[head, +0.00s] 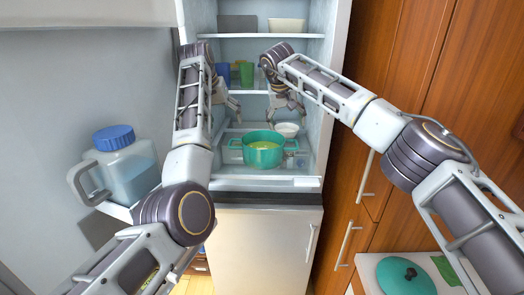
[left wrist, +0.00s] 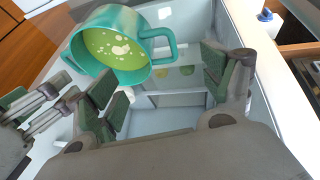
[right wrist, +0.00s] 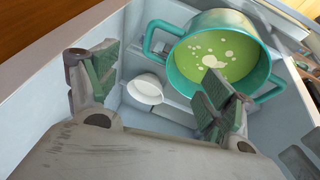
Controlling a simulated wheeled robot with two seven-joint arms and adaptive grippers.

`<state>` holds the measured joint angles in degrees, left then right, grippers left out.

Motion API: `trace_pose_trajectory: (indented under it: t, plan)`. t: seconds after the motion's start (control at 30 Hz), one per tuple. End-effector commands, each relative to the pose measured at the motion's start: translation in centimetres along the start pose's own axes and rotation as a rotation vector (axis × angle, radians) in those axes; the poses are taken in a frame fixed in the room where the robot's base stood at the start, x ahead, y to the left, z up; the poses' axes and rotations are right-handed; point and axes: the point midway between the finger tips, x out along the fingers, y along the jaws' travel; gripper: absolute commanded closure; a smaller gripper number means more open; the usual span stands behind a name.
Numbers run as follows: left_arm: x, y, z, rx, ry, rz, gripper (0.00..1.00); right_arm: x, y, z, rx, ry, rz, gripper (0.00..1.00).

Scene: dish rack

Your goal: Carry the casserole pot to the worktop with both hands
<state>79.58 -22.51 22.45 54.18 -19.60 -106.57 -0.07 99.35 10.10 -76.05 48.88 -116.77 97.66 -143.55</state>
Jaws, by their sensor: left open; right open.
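The teal casserole pot (head: 263,156) stands upright and lidless on the lower shelf of the open fridge, with light green food inside. It also shows in the left wrist view (left wrist: 125,72) and in the right wrist view (right wrist: 180,75). It has a loop handle on each side. My left gripper (head: 232,108) is open and empty above and behind the pot's left side. My right gripper (head: 285,112) is open and empty above and behind its right side. Neither visibly holds a handle. The white worktop (head: 368,268) is at the lower right.
A white bowl (head: 287,130) sits behind the pot. Blue and green cups (head: 246,73) stand on the shelf above. A blue-capped jug (head: 128,172) is in the door at left. A teal lid (head: 400,272) and a green cloth (head: 446,268) lie on the worktop.

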Motion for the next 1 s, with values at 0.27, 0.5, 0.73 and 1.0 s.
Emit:
trace_pose_trajectory:
  t: [0.27,0.5,0.73,1.0]
  plan:
    - [0.0,0.0,0.0,0.0,0.0,0.0,0.18,0.0,0.0,0.0,0.0,0.0,0.0,0.18]
    - [0.9,0.0,0.0,0.0,-0.001,0.0,0.18,0.9,0.0,0.0,0.0,-0.001,0.0,0.18]
    - [3.0,0.0,0.1,0.0,-0.002,0.001,0.18,3.0,0.0,0.1,-0.001,-0.002,0.0,0.18]
    - [6.2,0.0,0.1,0.0,-0.002,0.0,0.18,6.3,-0.1,0.1,0.0,-0.001,0.0,0.18]
